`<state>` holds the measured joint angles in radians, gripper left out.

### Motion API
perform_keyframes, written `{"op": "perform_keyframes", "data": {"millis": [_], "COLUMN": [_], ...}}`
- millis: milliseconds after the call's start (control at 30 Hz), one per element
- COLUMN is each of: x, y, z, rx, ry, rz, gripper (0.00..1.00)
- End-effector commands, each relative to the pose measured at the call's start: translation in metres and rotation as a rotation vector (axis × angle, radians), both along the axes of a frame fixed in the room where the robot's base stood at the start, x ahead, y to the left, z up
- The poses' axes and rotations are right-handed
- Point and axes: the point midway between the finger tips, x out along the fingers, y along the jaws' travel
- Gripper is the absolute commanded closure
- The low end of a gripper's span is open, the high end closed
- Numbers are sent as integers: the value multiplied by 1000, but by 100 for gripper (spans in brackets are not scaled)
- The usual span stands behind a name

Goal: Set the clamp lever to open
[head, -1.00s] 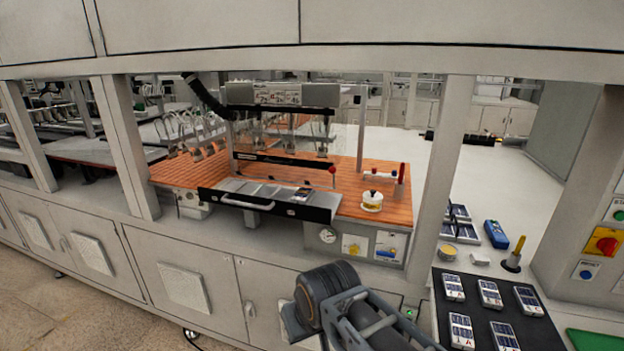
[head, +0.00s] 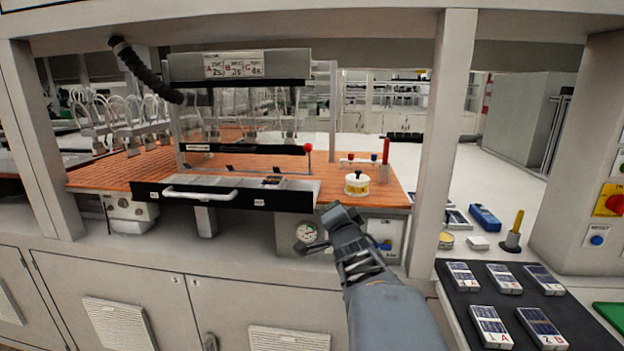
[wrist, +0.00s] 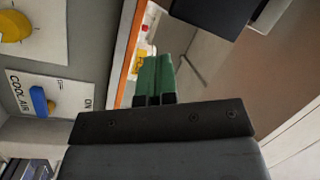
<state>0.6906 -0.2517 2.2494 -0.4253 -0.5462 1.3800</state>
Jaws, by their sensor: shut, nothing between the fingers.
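My gripper (head: 334,213) is in front of the bench, below and slightly right of that knob, near the right end of the drawer front. In the wrist view its green fingers (wrist: 153,80) are together with nothing between them. The gripper is apart from the knob and hides part of the control panel.
The open drawer (head: 225,195) juts out over the bench front. A blue knob (wrist: 39,100) marked COOL AIR and a yellow knob (wrist: 14,26) are on the panel beside my gripper. A white pot (head: 357,184) stands on the wooden top. A frame post (head: 440,140) rises at right.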

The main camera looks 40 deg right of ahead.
Motion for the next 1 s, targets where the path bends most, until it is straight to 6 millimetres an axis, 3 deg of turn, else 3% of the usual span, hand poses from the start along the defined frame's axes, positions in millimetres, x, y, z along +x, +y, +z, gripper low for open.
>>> {"op": "perform_keyframes", "data": {"millis": [100, 200, 467, 1000], "x": [1, 0, 7, 90], "y": [2, 7, 10, -12], "z": [20, 33, 52, 93], "rx": [80, 133, 191, 192], "ry": [-225, -345, -457, -457], "rz": [105, 190, 289, 290], "gripper": [100, 100, 100, 100]}}
